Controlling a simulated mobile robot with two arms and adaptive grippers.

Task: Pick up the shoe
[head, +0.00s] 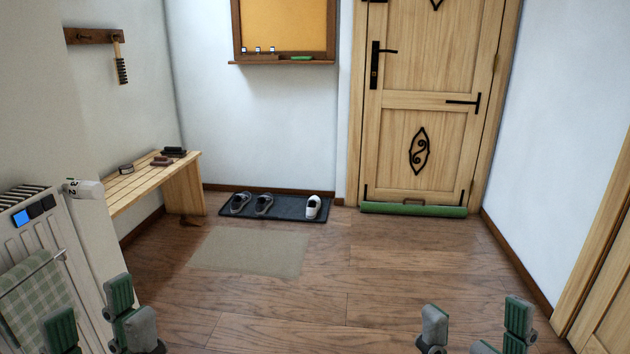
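Three shoes stand on a dark shoe mat (288,213) against the far wall. A single white shoe (313,208) with a dark opening stands apart at the right end. My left gripper (96,325) is at the lower left, fingers spread and empty. My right gripper (476,328) is at the bottom right, also spread and empty. Both are far from the shoes, in the foreground.
A beige rug (250,252) lies before the mat. A wooden bench (186,190) with brushes on it is along the left wall. A radiator (75,250) with a checked cloth is near my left gripper. A green draught roll (413,209) lies at the door (425,135). The middle floor is clear.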

